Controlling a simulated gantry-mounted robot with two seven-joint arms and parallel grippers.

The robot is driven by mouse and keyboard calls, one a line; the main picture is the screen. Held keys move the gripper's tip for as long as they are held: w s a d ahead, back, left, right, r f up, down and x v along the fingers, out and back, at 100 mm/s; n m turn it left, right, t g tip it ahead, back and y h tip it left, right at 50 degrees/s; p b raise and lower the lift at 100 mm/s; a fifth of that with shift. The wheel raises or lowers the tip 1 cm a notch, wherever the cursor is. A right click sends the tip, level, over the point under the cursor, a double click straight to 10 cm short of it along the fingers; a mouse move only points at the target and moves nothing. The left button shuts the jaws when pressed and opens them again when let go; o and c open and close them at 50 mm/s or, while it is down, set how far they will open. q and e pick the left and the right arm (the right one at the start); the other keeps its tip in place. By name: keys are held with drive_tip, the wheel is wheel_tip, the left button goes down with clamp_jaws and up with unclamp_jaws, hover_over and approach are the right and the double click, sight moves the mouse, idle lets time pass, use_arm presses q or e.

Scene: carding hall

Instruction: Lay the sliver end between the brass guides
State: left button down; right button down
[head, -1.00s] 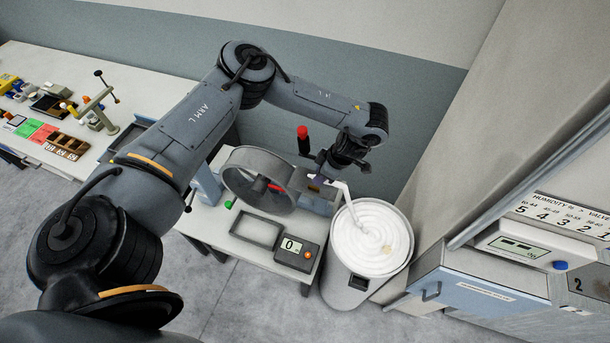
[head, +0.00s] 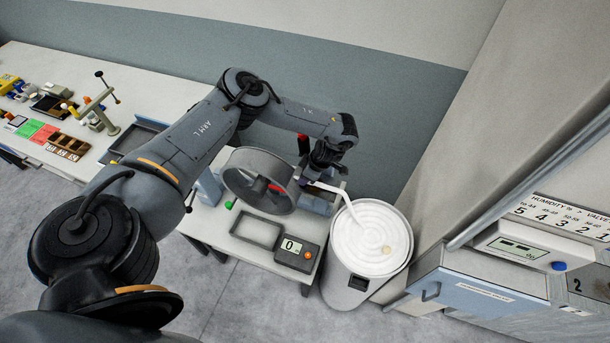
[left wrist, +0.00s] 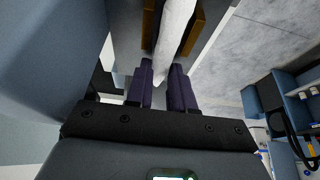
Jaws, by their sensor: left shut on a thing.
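The white sliver (head: 335,188) rises from the coiled sliver in the round can (head: 352,285) and runs left to my left gripper (head: 308,180). In the left wrist view, the dark fingers of my left gripper (left wrist: 162,85) are shut on the end of the sliver (left wrist: 175,35). Two brass guides, the left one (left wrist: 150,25) and the right one (left wrist: 193,35), show just beyond the fingertips. The sliver lies between them in this picture; I cannot tell its height over the bed. In the head view the guides are hidden or too small to make out. My right gripper is not in view.
A large grey drum (head: 250,180) stands on the small table, left of the gripper. A red-knobbed lever (head: 303,145) is close behind the wrist. An empty tray (head: 256,232) and a display box (head: 297,252) sit in front. A cabinet (head: 470,297) stands right of the can.

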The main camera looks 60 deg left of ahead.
use_arm(q)
drive_tip(key=shift+f, duration=0.15)
drive_tip(key=c, duration=1)
unclamp_jaws()
